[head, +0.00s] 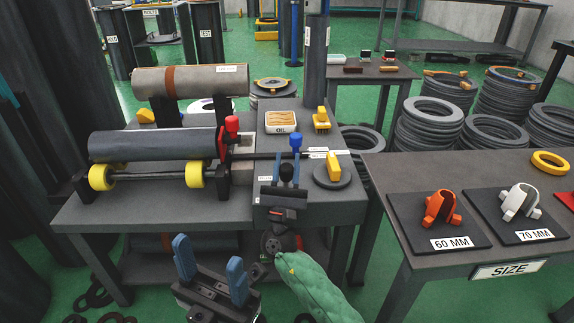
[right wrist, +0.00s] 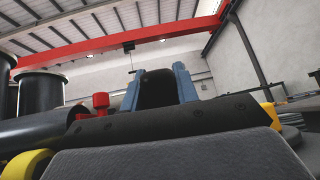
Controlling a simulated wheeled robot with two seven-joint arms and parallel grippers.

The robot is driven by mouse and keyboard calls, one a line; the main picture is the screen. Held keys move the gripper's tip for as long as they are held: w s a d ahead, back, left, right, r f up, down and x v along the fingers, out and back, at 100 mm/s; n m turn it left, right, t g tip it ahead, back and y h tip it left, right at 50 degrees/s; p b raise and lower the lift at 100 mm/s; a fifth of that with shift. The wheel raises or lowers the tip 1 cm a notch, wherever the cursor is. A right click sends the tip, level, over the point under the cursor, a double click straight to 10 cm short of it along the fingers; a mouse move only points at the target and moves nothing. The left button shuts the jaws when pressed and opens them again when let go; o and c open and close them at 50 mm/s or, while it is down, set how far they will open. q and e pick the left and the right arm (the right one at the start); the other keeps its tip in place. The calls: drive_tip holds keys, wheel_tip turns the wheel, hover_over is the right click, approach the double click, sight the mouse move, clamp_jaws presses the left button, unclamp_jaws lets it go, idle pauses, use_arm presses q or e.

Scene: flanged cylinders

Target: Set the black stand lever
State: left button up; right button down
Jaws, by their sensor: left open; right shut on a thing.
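The black stand lever (head: 286,172) has a dark knob at the front of the bench, right of the roller stand. My right gripper (head: 286,180), on the green-sleeved arm, is shut on that knob. In the right wrist view the black knob (right wrist: 157,90) stands between the two blue fingers. The lever's lower part is hidden by my gripper. A red lever (head: 232,123) and a blue lever (head: 296,142) stand behind it. My left gripper (head: 211,268) is open and empty, low in front of the bench, its blue fingers apart.
A dark cylinder (head: 152,144) lies over yellow rollers (head: 199,174). A grey cylinder (head: 190,79) lies behind. A yellow-handled disc (head: 332,178) is close right of my right gripper. The right table (head: 400,172) carries orange (head: 441,208) and white (head: 521,202) clips.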

drive_tip(key=c, duration=1.1)
unclamp_jaws()
drive_tip(key=shift+o, duration=0.2)
drive_tip(key=shift+s+f, duration=0.1)
drive_tip(key=shift+f, duration=0.05)
drive_tip(key=p+v, duration=0.1)
drive_tip(key=v, duration=0.6)
drive_tip(key=shift+s+f, duration=0.2)
drive_tip(key=shift+f, duration=0.1)
